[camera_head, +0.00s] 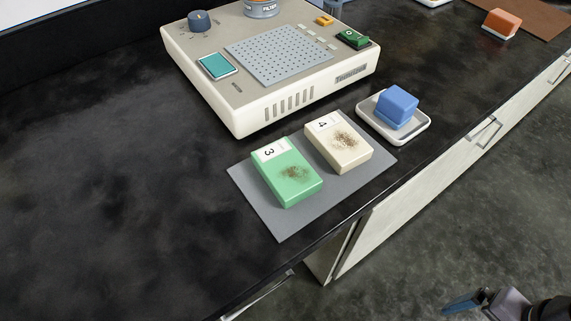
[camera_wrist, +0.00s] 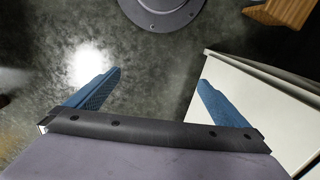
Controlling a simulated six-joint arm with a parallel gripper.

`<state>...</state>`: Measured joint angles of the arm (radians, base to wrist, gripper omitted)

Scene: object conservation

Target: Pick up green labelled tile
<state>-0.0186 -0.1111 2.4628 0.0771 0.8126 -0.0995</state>
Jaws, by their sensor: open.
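The green labelled tile (camera_head: 288,175) lies flat on a grey mat (camera_head: 278,229) on the black counter. My gripper (camera_head: 449,305) is at the bottom right of the head view, out past the counter's front edge and well away from the tile. In the wrist view my gripper (camera_wrist: 158,88) is open and empty, with its two blue fingers apart over the floor. No tile shows in the wrist view.
A blue block (camera_head: 397,105) sits on a white dish (camera_head: 373,121) right of the mat. A cream instrument (camera_head: 250,112) with a perforated plate stands behind. White cabinet fronts (camera_head: 395,215) lie below the counter edge. The counter's left part is clear.

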